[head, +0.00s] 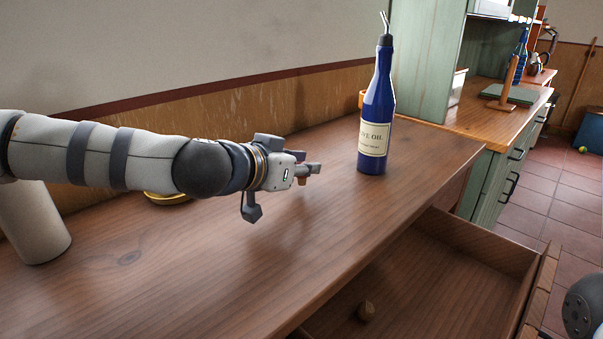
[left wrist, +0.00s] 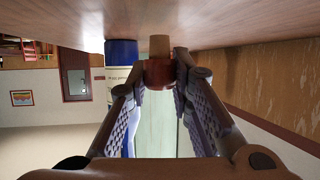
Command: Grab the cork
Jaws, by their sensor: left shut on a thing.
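My left gripper (head: 310,174) is shut on a small cork (head: 302,182) and holds it over the wooden counter, left of the blue bottle. In the left wrist view, which is upside down, the cork (left wrist: 160,72) sits between the fingertips of my left gripper (left wrist: 162,76). It has a reddish-brown part between the tips and a paler tan end toward the counter. The fingers hide most of it in the head view. My right gripper is not in view.
A blue olive oil bottle (head: 377,115) with a pourer stands upright on the counter (head: 240,240). A grey-white cylinder (head: 32,225) stands at the left. The counter's middle is clear.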

